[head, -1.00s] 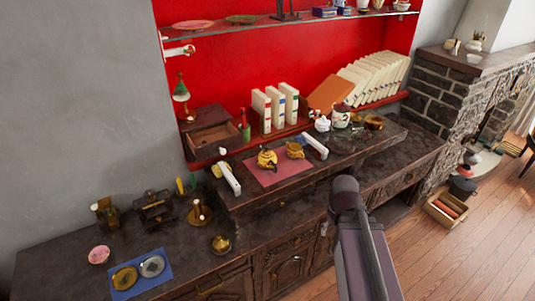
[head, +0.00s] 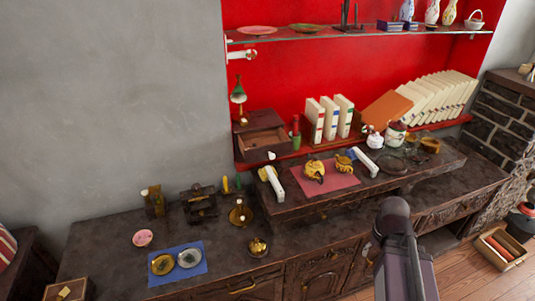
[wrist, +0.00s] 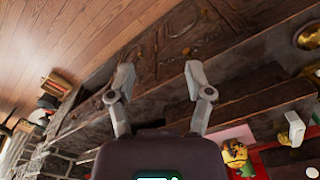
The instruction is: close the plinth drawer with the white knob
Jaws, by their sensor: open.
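The small dark wooden plinth (head: 258,123) stands at the back, against the red wall panel in the head view. Its drawer (head: 262,143) sticks out toward me, open, and looks empty. A small white knob (head: 272,156) shows at the drawer's front. In the wrist view my gripper (wrist: 160,78) is open, its two grey fingers apart with nothing between them. It points at the dark cabinet front, away from the plinth. In the head view my arm is at the lower right, and the gripper is hidden there.
A green-and-red bottle (head: 296,132) stands beside the plinth. A glass shelf (head: 350,33) hangs above.

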